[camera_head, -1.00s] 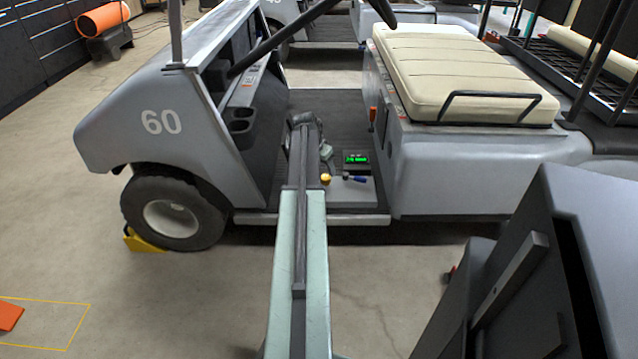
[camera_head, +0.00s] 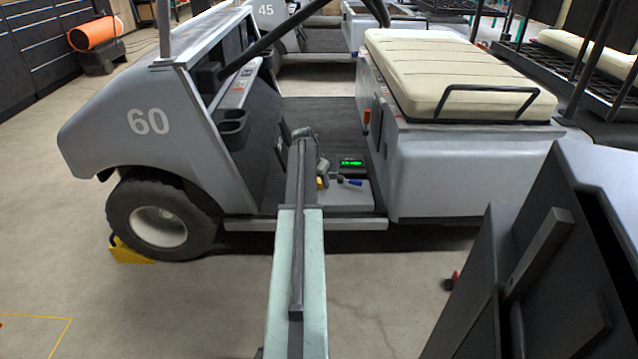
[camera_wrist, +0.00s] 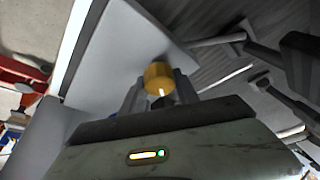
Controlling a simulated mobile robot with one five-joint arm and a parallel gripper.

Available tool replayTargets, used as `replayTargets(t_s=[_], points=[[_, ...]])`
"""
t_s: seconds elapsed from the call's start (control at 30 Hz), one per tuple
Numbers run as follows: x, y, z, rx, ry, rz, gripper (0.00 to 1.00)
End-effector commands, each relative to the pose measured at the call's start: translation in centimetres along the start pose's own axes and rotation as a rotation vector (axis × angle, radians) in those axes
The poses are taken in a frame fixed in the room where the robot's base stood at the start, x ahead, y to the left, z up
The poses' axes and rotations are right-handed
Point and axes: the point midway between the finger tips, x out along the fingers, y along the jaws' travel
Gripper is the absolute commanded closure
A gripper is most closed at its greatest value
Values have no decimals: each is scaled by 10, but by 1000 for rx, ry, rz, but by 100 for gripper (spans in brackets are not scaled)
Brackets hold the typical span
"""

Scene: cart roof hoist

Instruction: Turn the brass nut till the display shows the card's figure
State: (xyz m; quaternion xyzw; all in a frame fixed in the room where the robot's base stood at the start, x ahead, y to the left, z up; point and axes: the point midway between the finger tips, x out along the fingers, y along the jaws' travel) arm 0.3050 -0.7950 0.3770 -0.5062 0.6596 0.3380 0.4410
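The brass nut (camera_head: 322,183) shows as a small yellow spot on the cart floor, partly hidden by my arm. In the wrist view the nut (camera_wrist: 158,77) is a short golden cylinder above a pale grey plate (camera_wrist: 125,50). My gripper (camera_wrist: 159,80) is open, with one finger on each side of the nut; I cannot tell whether they touch it. In the head view my gripper (camera_head: 323,172) is at the nut. The display (camera_head: 351,163) glows green just behind and right of the nut; its figures are too small to read. I cannot make out the card.
A blue-handled item (camera_head: 349,181) lies right of the nut. The cart's front body (camera_head: 150,115) stands left, and its seat base (camera_head: 470,170) stands right. The steering column (camera_head: 285,38) slants above the footwell. A yellow chock (camera_head: 130,252) sits at the front wheel.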

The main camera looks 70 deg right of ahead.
Motion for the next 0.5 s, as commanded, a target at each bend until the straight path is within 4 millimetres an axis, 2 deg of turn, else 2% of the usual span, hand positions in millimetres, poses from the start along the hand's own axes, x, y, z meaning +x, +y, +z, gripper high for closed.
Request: replayTargets(t_s=[0.03,0.07,0.1,0.5], points=[[0,0,0,0,0,0,91],[0,0,0,0,0,1,99],[-2,-5,5,-8,0,-2,100],[-1,-5,3,80,-2,33,100]])
